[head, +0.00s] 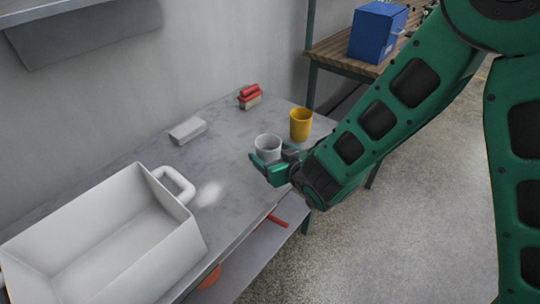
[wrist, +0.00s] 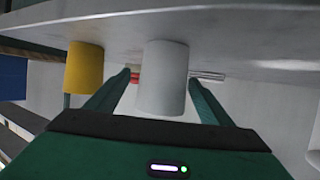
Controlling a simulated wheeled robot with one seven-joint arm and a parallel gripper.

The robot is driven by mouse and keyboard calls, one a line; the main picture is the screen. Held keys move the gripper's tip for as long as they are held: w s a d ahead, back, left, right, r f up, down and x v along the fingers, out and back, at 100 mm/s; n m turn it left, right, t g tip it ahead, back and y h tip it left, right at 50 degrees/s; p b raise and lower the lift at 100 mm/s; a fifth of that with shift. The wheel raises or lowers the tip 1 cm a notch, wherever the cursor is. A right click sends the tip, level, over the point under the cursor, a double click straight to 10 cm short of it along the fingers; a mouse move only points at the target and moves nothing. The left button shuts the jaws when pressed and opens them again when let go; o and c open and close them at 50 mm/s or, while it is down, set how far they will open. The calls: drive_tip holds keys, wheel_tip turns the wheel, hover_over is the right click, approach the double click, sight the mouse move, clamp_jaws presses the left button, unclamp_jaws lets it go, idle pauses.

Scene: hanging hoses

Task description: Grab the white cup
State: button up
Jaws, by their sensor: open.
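The white cup (head: 268,146) stands upright on the grey table near its right end. In the wrist view the white cup (wrist: 163,78) is in the middle, between the two fingers. My gripper (head: 270,163) is open at the cup, with a green finger in front of its lower part in the head view. In the wrist view my gripper (wrist: 160,88) has one finger on each side of the cup, with a visible gap on both sides. Whether the fingertips reach past the cup is hard to tell.
A yellow cup (head: 300,124) stands close behind the white cup, right of it. A white bin with a handle (head: 110,242) fills the table's left. A grey block (head: 187,131) and a red-topped brush (head: 250,97) lie farther back. A blue box (head: 377,32) sits on a wooden bench.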

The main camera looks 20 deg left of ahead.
sight(264, 148)
drive_tip(key=shift+x, duration=2.6)
drive_tip(key=shift+a, duration=0.1)
drive_tip(key=shift+r, duration=0.1)
drive_tip(key=shift+c, duration=0.6)
drive_tip(key=c, duration=1.1)
drive_tip(key=shift+c, duration=0.2)
